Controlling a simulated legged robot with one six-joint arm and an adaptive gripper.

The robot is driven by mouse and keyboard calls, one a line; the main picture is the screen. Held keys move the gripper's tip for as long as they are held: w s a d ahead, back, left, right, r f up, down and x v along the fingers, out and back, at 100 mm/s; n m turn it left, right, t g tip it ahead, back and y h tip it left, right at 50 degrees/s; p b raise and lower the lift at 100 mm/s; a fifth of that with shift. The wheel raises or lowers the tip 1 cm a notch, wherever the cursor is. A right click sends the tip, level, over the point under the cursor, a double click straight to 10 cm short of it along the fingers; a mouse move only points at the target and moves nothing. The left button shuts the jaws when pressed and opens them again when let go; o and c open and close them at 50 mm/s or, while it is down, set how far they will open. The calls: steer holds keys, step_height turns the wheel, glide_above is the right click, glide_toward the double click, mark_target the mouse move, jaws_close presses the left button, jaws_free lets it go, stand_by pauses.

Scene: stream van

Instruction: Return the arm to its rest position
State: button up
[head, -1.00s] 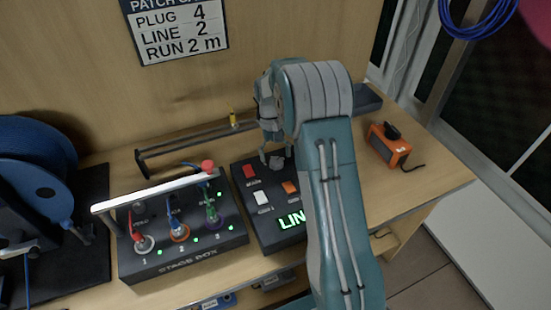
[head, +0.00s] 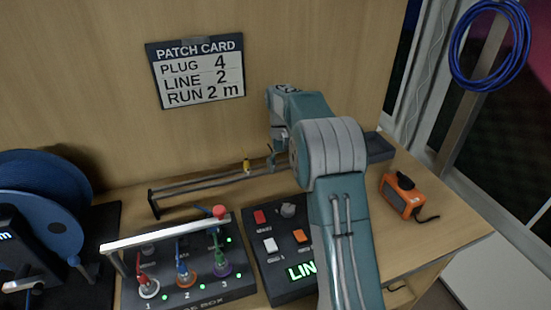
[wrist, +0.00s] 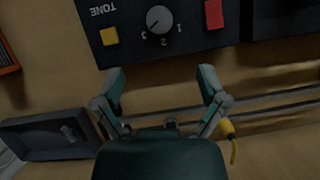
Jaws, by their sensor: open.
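My gripper (head: 274,157) is partly hidden by my arm in the head view, above the back of the bench and behind the control box (head: 283,268). In the wrist view my gripper (wrist: 162,76) is open, its fingertips wide apart with nothing between them. The control box in the wrist view (wrist: 130,20) lies beyond the fingertips, with a round knob (wrist: 159,19), a yellow button (wrist: 109,36) and a red button (wrist: 214,14). My arm is bent, its upper part raised over the box's right side.
The stage box (head: 190,291) with coloured plugs stands left of the control box. A rail (head: 205,189) with a yellow-tipped piece (head: 247,166) runs behind. An orange device (head: 402,197) sits on the right, a dark tray (head: 378,148) behind it. A blue cable reel (head: 45,205) stands far left.

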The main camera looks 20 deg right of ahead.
steer(key=s+a+r+t, duration=0.5)
steer(key=s+r, duration=0.7)
steer(key=s+a+t, duration=0.2)
steer(key=s, duration=0.7)
steer(key=s+a+f+n+t, duration=0.1)
steer(key=s+a+t, duration=0.1)
steer(key=s, duration=0.7)
steer(key=shift+s+n+t+h, duration=0.3)
steer(key=shift+t, duration=0.3)
